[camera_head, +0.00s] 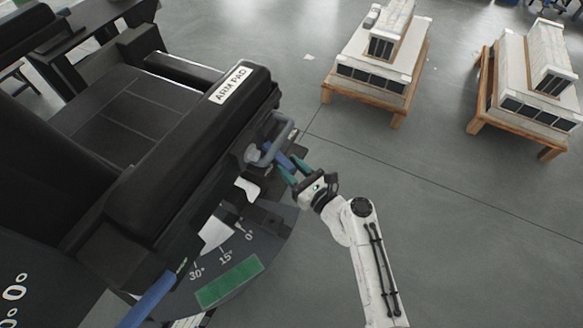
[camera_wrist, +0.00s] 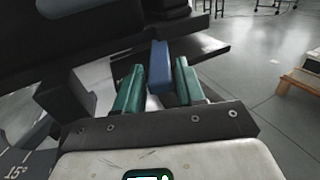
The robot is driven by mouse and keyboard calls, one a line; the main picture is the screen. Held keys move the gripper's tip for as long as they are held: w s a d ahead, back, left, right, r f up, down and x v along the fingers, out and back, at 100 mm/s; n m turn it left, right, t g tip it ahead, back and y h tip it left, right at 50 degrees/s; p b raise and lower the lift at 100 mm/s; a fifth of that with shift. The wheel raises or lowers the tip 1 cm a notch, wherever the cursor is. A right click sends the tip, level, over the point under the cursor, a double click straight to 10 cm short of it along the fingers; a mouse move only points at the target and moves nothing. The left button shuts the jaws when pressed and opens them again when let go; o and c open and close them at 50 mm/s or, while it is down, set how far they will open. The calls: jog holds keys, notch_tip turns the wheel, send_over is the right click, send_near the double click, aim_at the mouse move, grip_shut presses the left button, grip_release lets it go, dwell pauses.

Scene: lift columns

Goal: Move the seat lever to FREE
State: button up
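The black seat with its arm pad (camera_head: 190,140) fills the left of the head view. A blue lever (camera_head: 282,159) sticks out from its side below a grey looped handle (camera_head: 275,142). My gripper (camera_head: 296,170) has green fingers and reaches the lever's outer end. In the wrist view the blue lever (camera_wrist: 160,68) lies between the fingers of my gripper (camera_wrist: 157,82), with narrow gaps seen on both sides. The gripper looks open around it. The lever's root is hidden under the seat. No FREE marking is readable.
A dark dial plate (camera_head: 262,240) marked 0°, 15° and 30° with a green band (camera_head: 230,282) lies below the arm pad. Another blue bar (camera_head: 150,302) shows at lower left. Two model buildings on wooden stands (camera_head: 375,65) (camera_head: 530,80) stand at back right. Floor between is clear.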

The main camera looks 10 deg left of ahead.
grip_shut()
dwell(0.3)
dwell(0.3)
jog(key=w+d+n+g+y+b, duration=0.3)
jog(key=w+n+g+b, duration=0.5)
jog(key=b, duration=1)
jog(key=n+g+y, duration=0.1)
jog(key=g, duration=0.3)
jog(key=shift+w+f+g+y+b, duration=0.15)
jog(key=shift+w+g+y+b, duration=0.15)
jog(key=shift+g+y+b, duration=0.1)
jog(key=shift+d, duration=0.1)
